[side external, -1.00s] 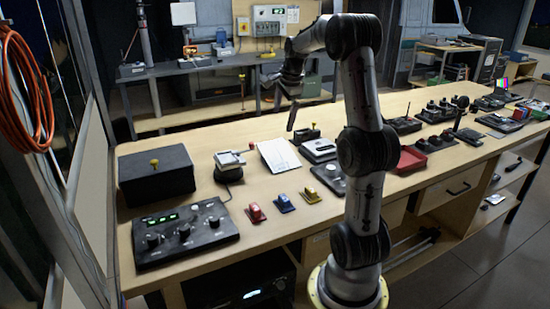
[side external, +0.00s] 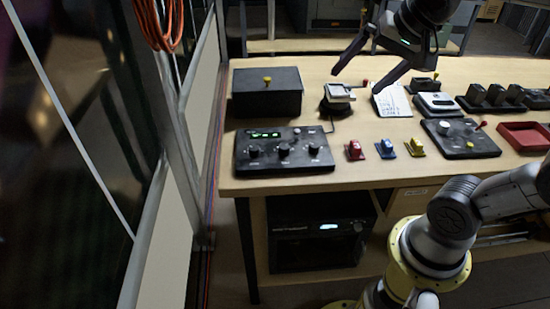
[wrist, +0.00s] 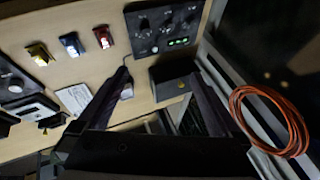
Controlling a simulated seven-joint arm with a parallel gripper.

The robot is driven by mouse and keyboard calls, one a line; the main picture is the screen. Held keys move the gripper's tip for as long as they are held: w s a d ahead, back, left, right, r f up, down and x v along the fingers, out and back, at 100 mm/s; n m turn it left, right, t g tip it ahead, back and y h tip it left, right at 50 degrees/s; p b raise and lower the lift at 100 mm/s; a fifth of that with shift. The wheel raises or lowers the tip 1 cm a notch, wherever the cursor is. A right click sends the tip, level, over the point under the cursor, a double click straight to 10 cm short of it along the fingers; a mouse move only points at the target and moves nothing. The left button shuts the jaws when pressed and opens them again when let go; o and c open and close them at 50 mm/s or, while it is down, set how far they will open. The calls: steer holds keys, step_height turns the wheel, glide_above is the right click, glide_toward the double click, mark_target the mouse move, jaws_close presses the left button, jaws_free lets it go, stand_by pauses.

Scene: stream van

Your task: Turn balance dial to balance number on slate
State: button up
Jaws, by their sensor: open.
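A black control panel (side external: 284,164) with green displays and several knobs (side external: 284,148) sits at the table's front left. Its labels are too small to read, so I cannot tell which knob is the balance dial. It shows upside down at the top of the wrist view (wrist: 182,12). A white card with handwritten lines (side external: 392,101), seemingly the slate, lies farther back on the table; its writing is not legible. My gripper (side external: 361,79) is open and empty, above the table's back part near the card.
A black box with a yellow knob (side external: 267,100) stands behind the panel. A small device on a round base (side external: 338,98) sits between box and card. Red (side external: 355,150), blue (side external: 386,148) and yellow (side external: 415,147) switches lie right of the panel. Another knob panel (side external: 462,146) is farther right.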

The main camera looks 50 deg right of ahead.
steer(key=s+a+f+n, duration=0.3)
steer(key=s+f+n, duration=0.5)
steer(key=n, duration=0.2)
steer(key=shift+s+a+g+y, duration=0.25)
steer(key=shift+g+y, duration=0.15)
steer(key=shift+f+n, duration=0.1)
steer(key=shift+n, duration=0.6)
steer(key=c, duration=0.4)
steer(key=shift+s+n, duration=0.25)
steer(key=shift+n, duration=0.05)
steer(key=shift+c, duration=0.7)
steer(key=w+d+r+n+g+h, duration=0.1)
steer(key=w+d+r+n+g, duration=0.15)
steer(key=w+r, duration=0.2)
steer(key=n+g+h, duration=0.2)
steer(key=n+g, duration=0.3)
glide_above(314, 145)
steer(key=a, duration=0.3)
steer(key=w+f+g, duration=0.1)
steer(key=w+f, duration=0.3)
steer(key=f, duration=0.4)
steer(key=shift+n, duration=0.25)
steer(key=x, duration=1.2)
steer(key=shift+s+a+f, duration=0.15)
steer(key=shift+s+f, duration=0.1)
steer(key=shift+s, duration=0.05)
